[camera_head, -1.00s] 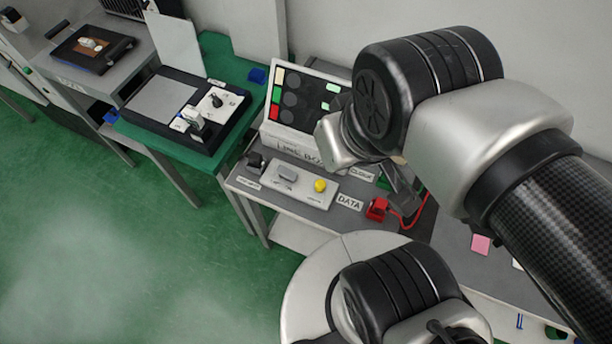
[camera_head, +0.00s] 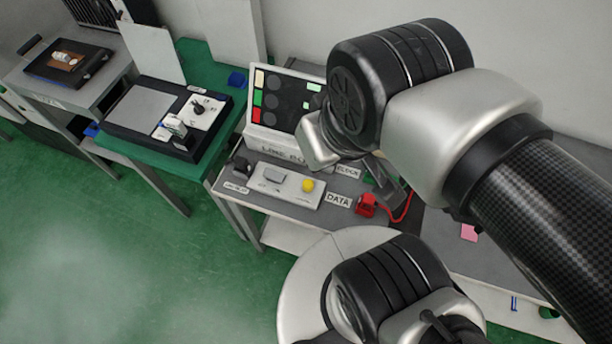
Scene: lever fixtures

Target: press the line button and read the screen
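The screen (camera_head: 271,103) stands tilted at the back of the middle table. It shows cream, green and red squares on its left, dark round spots and small light marks on its right. The arm hides its right edge. Its base has a partly hidden label that seems to start "LINE BO". A yellow round button (camera_head: 307,185) and a grey block-shaped part (camera_head: 273,175) sit on a pale panel (camera_head: 290,192) in front of it. My gripper (camera_head: 391,185) shows only as dark parts below the wrist, right of the panel. Its fingertips cannot be made out.
A red connector (camera_head: 366,205) with a red cable lies right of the DATA label (camera_head: 338,200). A small black part (camera_head: 240,167) stands at the panel's left. A green table (camera_head: 205,165) with a black tray is at left. Green floor is clear at lower left.

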